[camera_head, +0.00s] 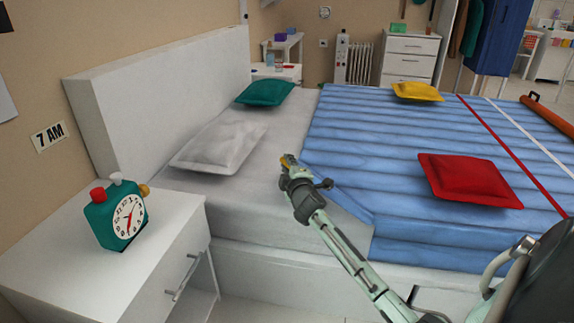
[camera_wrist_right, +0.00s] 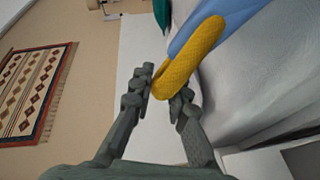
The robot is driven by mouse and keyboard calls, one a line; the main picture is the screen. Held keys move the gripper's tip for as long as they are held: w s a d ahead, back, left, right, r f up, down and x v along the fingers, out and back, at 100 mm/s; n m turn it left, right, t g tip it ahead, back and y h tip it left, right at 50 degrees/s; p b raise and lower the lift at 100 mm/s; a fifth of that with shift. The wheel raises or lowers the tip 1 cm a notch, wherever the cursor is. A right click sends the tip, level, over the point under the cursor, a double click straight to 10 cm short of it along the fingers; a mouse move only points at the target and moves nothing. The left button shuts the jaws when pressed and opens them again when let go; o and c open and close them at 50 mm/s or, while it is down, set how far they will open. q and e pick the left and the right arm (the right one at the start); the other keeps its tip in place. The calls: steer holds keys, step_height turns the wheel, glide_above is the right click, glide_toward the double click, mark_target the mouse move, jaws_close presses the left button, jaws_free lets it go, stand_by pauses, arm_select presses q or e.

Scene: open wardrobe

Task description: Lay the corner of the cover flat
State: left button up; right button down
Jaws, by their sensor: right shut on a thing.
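The blue quilted cover (camera_head: 370,150) lies over the right part of the bed. Its near left edge runs slanting from my right gripper (camera_head: 290,168) down toward the bed's front side. My right gripper is shut on a yellow loop (camera_wrist_right: 193,62), with one finger on each side of it in the wrist view. In that view the loop meets a strip of blue cover (camera_wrist_right: 192,22). In the head view only a little yellow shows at the fingertips, over the pale sheet (camera_head: 255,190). The exact lie of the corner is partly hidden by the gripper. My left gripper is not in view.
A grey-white pillow (camera_head: 220,145) and a teal pillow (camera_head: 265,92) lie near the headboard (camera_head: 165,90). Red (camera_head: 468,180) and yellow (camera_head: 417,91) cushions lie on the cover. A green alarm clock (camera_head: 118,215) stands on the near nightstand (camera_head: 70,265).

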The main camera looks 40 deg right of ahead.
steer(key=shift+r, duration=0.15)
steer(key=c, duration=1.7)
jaws_free()
steer(key=shift+a, duration=0.1)
steer(key=shift+c, duration=0.2)
steer(key=v, duration=1.2)
steer(key=s+a+f+m+g+y, duration=0.1)
steer(key=s+a+f+g, duration=0.15)
steer(key=f, duration=0.35)
steer(key=s+a+f+m+g+y, duration=0.1)
steer(key=s+f+m, duration=0.1)
steer(key=s+f, duration=0.35)
steer(key=s+a+f+m+g+y, duration=0.1)
steer(key=s+a+f+g, duration=0.1)
steer(key=f, duration=0.5)
steer(key=s+a+f+m+g+y, duration=0.1)
steer(key=s+a+f+m+g, duration=0.1)
steer(key=s+a+f, duration=0.3)
steer(key=s+a+f+m+g+y, duration=0.2)
steer(key=s+a+f+g, duration=0.2)
steer(key=s+f, duration=0.5)
steer(key=s+a, duration=0.2)
steer(key=shift+s, duration=0.4)
